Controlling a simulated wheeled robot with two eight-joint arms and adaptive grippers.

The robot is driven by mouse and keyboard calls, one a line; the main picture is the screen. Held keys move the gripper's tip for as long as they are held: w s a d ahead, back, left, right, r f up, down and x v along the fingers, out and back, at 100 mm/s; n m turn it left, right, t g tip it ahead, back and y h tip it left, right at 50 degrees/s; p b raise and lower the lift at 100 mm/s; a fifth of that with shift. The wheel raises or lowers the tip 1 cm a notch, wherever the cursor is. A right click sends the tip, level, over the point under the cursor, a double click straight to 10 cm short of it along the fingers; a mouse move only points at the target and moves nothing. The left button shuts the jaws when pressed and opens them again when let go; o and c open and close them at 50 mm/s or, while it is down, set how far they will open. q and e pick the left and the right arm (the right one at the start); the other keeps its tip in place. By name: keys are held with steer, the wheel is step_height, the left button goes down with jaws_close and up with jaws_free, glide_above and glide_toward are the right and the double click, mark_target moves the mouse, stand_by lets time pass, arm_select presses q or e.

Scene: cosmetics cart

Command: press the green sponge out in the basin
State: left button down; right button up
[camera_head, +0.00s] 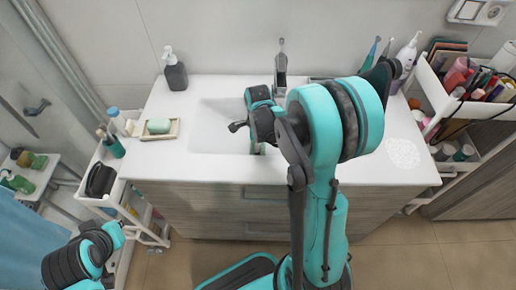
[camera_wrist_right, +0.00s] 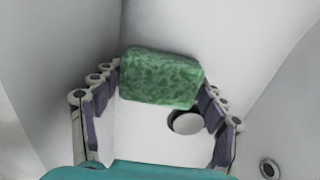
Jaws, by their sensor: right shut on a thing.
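The green sponge (camera_wrist_right: 160,78) is a mottled block between the fingers of my right gripper (camera_wrist_right: 158,92) in the right wrist view. The gripper is shut on it, with a finger at each side. In the head view my right gripper (camera_head: 250,135) is over the white basin (camera_head: 210,125), and my arm hides much of the basin. The basin's white walls (camera_wrist_right: 60,50) surround the sponge in the wrist view. A round drain plug (camera_wrist_right: 187,123) shows just beside the sponge. My left gripper (camera_head: 112,235) is low at the left, away from the counter; its jaws are unclear.
A tap (camera_head: 281,65) stands behind the basin. A soap dispenser (camera_head: 174,70) and a dish with a pale green bar (camera_head: 159,126) are on the counter's left. A cart (camera_head: 455,95) full of cosmetics stands at the right, another (camera_head: 98,205) at the left.

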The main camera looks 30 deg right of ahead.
step_height(320, 180, up, 15)
steer(key=p, duration=1.1)
stand_by(0.5)
